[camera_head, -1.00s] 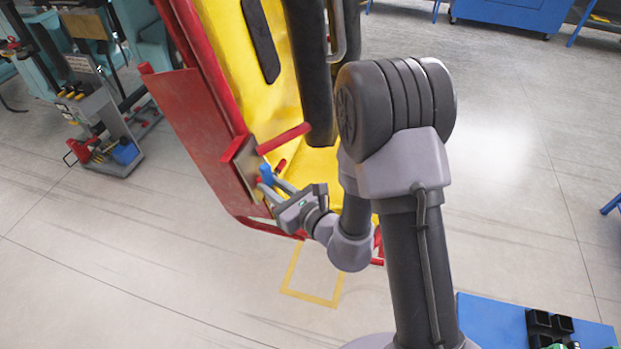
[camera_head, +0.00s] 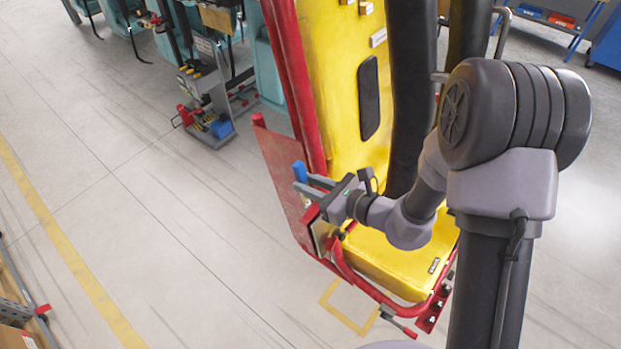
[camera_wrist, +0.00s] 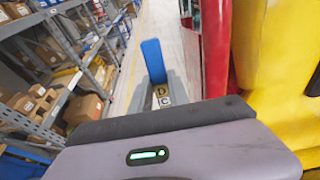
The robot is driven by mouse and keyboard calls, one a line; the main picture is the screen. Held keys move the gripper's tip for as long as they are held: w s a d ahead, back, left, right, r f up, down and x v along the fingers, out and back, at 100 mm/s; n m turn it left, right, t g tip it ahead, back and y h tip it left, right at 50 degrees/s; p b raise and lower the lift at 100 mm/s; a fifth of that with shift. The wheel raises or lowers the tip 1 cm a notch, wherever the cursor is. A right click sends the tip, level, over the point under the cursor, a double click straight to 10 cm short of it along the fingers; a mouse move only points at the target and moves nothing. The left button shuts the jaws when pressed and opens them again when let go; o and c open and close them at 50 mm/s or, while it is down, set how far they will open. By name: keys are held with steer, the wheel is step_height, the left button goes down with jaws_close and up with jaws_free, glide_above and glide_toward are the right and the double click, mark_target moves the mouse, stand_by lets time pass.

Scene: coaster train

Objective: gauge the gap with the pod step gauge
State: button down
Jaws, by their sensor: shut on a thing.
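My gripper (camera_head: 315,186) is shut on the pod step gauge (camera_head: 300,172), whose blue end sticks out beyond the fingers. In the wrist view the gauge (camera_wrist: 154,62) is a blue upright piece with metal steps marked D and C at its foot. The yellow pod (camera_head: 385,235) stands to the right, with a red frame (camera_head: 297,95) along its left side. In the head view the gauge is over the red side panel (camera_head: 283,183); contact cannot be told. A metal plate (camera_head: 321,234) is below my gripper. The gap itself cannot be made out.
A grey tool cart (camera_head: 205,95) stands behind on the left. Red tubes and a handle (camera_head: 398,328) stick out at the pod's lower front. Shelves with boxes (camera_wrist: 60,65) line the left of the wrist view. Open floor lies left of the pod.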

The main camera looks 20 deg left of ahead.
steer(key=f+b, duration=0.1)
steer(key=d+f+b, duration=0.1)
steer(key=f, duration=0.1)
steer(key=shift+f+b, duration=0.3)
stand_by(0.3)
steer(key=shift+d+f+b, duration=0.15)
steer(key=shift+f+b, duration=0.95)
steer(key=shift+s+d+f+b, duration=0.1)
steer(key=shift+d+f+b, duration=0.05)
steer(key=shift+f+b, duration=0.7)
steer(key=shift+s+d+f+b, duration=0.1)
steer(key=shift+d+f+b, duration=0.1)
steer(key=shift+f+b, duration=0.7)
steer(key=shift+d+f+b, duration=0.15)
steer(key=shift+f+b, duration=0.5)
steer(key=shift+b, duration=0.35)
stand_by(1.8)
stand_by(1.5)
